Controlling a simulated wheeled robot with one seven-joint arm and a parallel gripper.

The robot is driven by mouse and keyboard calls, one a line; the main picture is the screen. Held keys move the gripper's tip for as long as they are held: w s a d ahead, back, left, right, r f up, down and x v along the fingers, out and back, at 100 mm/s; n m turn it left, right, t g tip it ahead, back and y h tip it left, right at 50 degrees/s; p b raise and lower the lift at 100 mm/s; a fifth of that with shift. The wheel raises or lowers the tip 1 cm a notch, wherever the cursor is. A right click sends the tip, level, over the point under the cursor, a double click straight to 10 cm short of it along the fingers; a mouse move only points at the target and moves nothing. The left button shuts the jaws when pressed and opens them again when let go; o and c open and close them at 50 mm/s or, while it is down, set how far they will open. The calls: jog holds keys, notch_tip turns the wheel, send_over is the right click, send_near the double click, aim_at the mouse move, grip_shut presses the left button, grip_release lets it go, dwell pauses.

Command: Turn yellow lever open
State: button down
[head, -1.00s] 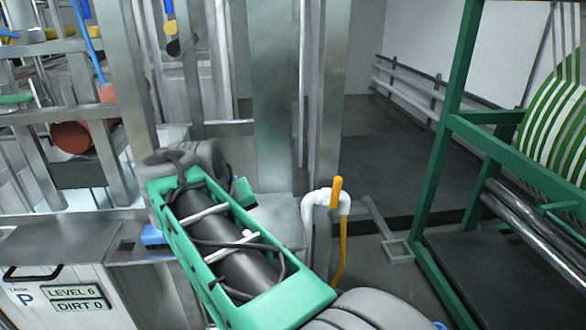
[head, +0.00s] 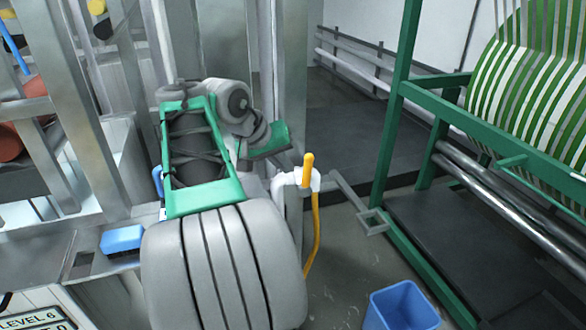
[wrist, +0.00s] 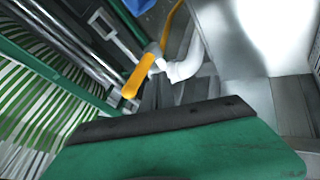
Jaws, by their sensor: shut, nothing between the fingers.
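The yellow lever (head: 307,168) stands nearly upright on the elbow of a white pipe (head: 283,182), right of my arm in the head view. In the wrist view the lever (wrist: 139,76) points down-left, just beyond the dark edge of my gripper, with the white pipe (wrist: 186,65) beside it. My gripper (head: 272,140) is green, shut and empty, up and left of the lever in the head view. It fills the bottom of the wrist view (wrist: 165,122). I see no contact between gripper and lever. A yellow hose (head: 314,235) hangs below the pipe.
A green rack (head: 386,130) with a green-and-white striped roll (head: 530,95) stands at right. A blue bin (head: 400,307) is on the floor in front. Steel posts (head: 292,60) stand behind the pipe. A blue block (head: 122,240) lies at left.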

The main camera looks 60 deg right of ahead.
aim_at(307, 173)
jog(key=shift+s+d, duration=0.3)
jog(key=shift+s, duration=0.2)
jog(key=shift+s+d, duration=0.25)
jog(key=shift+s, duration=0.2)
jog(key=shift+s+d, duration=0.15)
